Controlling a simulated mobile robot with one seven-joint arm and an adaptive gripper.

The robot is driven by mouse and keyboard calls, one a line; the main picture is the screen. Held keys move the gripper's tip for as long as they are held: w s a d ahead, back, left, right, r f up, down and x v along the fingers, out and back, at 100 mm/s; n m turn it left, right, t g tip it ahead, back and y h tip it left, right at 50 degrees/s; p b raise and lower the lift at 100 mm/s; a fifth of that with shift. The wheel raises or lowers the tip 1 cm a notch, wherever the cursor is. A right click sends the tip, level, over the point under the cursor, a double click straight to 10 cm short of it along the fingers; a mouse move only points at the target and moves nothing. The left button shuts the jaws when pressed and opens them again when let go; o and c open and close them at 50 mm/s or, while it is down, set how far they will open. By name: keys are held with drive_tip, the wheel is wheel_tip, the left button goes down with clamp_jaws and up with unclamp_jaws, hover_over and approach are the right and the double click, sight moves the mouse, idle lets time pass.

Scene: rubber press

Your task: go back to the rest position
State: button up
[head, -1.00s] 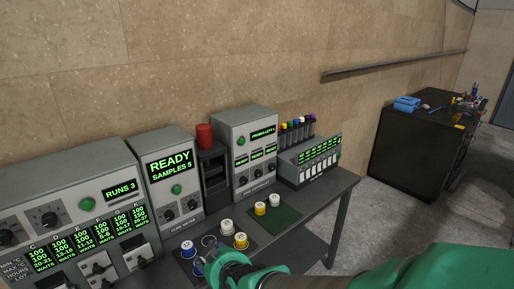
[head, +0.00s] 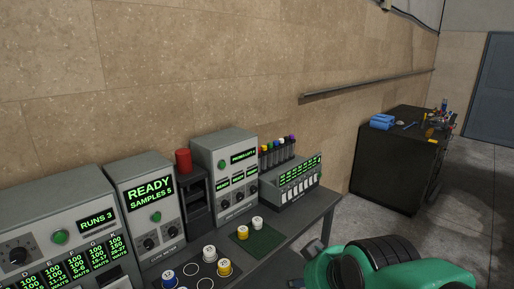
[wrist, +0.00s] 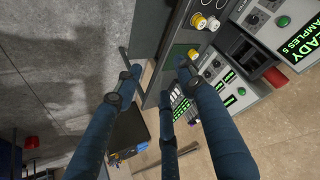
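My gripper (wrist: 158,80) shows in the wrist view with its dark blue fingers spread apart and nothing between them. In the head view my green arm is at the lower right, to the right of the bench, and the fingers are mostly out of sight. A blue-rimmed pot (head: 168,276), a white pot (head: 209,253) and a yellow pot (head: 224,267) stand on the dark holder, beside empty rings. A yellow pot (head: 243,232) and a white pot (head: 257,223) stand on the green mat (head: 268,240).
The bench (head: 312,220) carries several grey machines along the wall, including the cure meter (head: 148,205) reading READY, SAMPLES 5. A black cabinet (head: 385,165) with tools stands at the right. Open floor (head: 470,180) lies beyond it.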

drive_tip(key=s+d+r+m+g+h, duration=0.1)
drive_tip(key=s+d+r+m+h, duration=0.1)
drive_tip(key=s+d, duration=0.8)
drive_tip(key=shift+s+r+g, duration=0.2)
drive_tip(key=shift+s+g, duration=0.05)
drive_tip(key=shift+g, duration=0.05)
drive_tip(key=shift+o, duration=0.3)
idle(1.3)
